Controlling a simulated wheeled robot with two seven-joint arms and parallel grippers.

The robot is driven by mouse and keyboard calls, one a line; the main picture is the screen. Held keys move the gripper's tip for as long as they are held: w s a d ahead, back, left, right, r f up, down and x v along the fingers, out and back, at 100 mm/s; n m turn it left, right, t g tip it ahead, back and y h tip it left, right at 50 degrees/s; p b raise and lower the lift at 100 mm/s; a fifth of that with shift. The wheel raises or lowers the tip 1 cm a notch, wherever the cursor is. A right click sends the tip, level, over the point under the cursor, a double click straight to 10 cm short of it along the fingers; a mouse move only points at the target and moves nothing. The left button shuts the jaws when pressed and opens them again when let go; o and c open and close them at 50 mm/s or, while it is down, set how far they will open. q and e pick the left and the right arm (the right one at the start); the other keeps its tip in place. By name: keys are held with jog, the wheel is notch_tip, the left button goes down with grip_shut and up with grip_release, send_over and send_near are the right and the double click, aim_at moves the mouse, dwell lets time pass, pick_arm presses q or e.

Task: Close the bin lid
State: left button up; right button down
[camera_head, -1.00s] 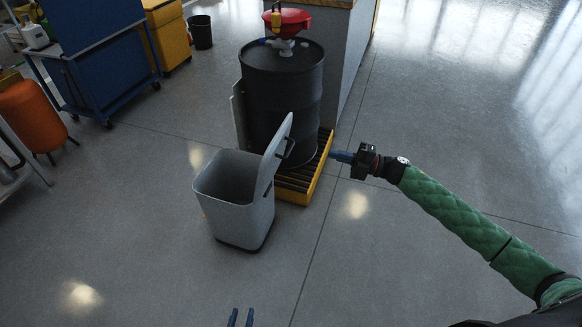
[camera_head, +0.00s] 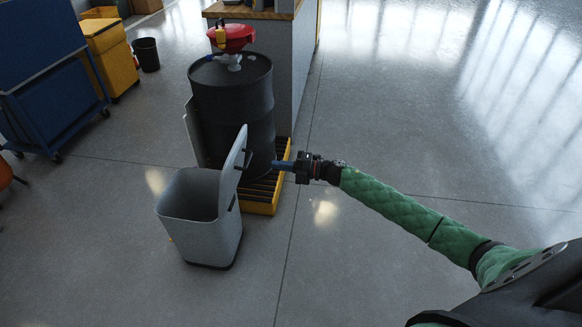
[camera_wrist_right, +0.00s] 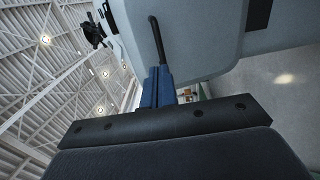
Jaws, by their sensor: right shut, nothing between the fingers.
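The grey bin (camera_head: 200,228) stands upright on the floor with its top open. Its lid (camera_head: 234,165) is hinged on the right side and stands up, nearly vertical. My right gripper (camera_head: 275,165) is shut and empty, just right of the lid, at about mid-height of it. In the right wrist view my right gripper's blue fingers (camera_wrist_right: 158,84) point toward the grey lid (camera_wrist_right: 195,30) and its dark bar (camera_wrist_right: 157,38). I cannot tell whether the fingertips touch the lid. My left gripper does not show in the head view now.
A black drum (camera_head: 234,105) with a red funnel (camera_head: 231,36) stands behind the bin on a yellow spill pallet (camera_head: 262,207). A blue cart (camera_head: 45,95), a yellow cabinet (camera_head: 110,55) and a black bucket (camera_head: 146,54) stand at the left. The floor in front is clear.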

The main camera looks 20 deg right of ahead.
jog(key=x, duration=0.7)
jog(key=shift+w+a, duration=0.1)
